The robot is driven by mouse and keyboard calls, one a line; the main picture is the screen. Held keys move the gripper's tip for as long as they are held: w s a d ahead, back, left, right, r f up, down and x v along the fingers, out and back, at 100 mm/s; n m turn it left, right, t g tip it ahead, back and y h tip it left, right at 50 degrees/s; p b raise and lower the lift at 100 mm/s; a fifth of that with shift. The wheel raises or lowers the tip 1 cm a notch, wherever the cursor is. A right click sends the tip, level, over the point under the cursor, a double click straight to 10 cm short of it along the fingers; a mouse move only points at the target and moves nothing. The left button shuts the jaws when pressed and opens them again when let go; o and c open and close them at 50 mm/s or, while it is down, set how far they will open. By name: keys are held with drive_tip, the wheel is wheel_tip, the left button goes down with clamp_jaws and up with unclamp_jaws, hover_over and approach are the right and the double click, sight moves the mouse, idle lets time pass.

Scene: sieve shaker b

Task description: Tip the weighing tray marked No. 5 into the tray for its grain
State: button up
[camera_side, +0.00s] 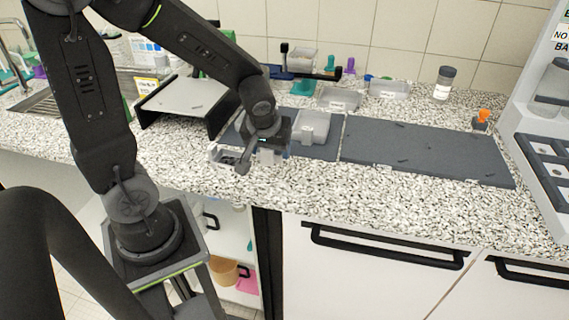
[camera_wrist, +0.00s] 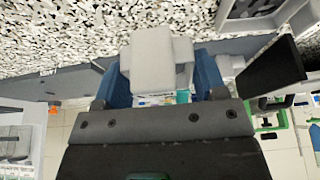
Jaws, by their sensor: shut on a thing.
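My gripper (camera_side: 262,146) is low over the front of the counter, left of the middle, in the side view. In the wrist view its two blue fingers (camera_wrist: 158,80) are shut on a pale grey tray-like piece (camera_wrist: 157,60). A small pale tray (camera_side: 222,155) with something dark in it shows just left of my gripper in the side view; I cannot tell if it is the held piece. A clear tray (camera_side: 313,127) stands on a dark mat to the right of my gripper. More clear trays (camera_side: 339,98) and (camera_side: 388,89) stand behind. No number 5 is readable.
A low stand (camera_side: 190,95) with black sides is left of my gripper. A wide dark mat (camera_side: 425,152) lies right, mostly bare. A lidded jar (camera_side: 443,83) stands at the back, and a white rack (camera_side: 545,150) at the far right. A sink (camera_side: 55,97) is at left.

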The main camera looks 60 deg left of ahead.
drive_tip(key=s+a+r, duration=0.4)
drive_tip(key=a, duration=0.2)
drive_tip(key=w+a+r+n+g+y, duration=0.1)
drive_tip(key=w+a+r+n, duration=0.3)
drive_tip(key=w, duration=0.6)
drive_tip(key=w+n+g, duration=0.4)
drive_tip(key=w+n, duration=0.4)
drive_tip(key=w, duration=0.8)
drive_tip(key=w+d+f+n+g+h, duration=0.1)
drive_tip(key=w+d+f+n, duration=0.4)
drive_tip(key=f+n, duration=0.15)
drive_tip(key=s+a+r+t+h, duration=0.3)
drive_tip(key=s+a+t+h, duration=0.5)
drive_tip(key=t+h, duration=0.6)
drive_tip(key=shift+s+a+r+t, duration=0.2)
drive_tip(key=shift+s+r+t, duration=0.2)
drive_tip(key=shift+t, duration=0.2)
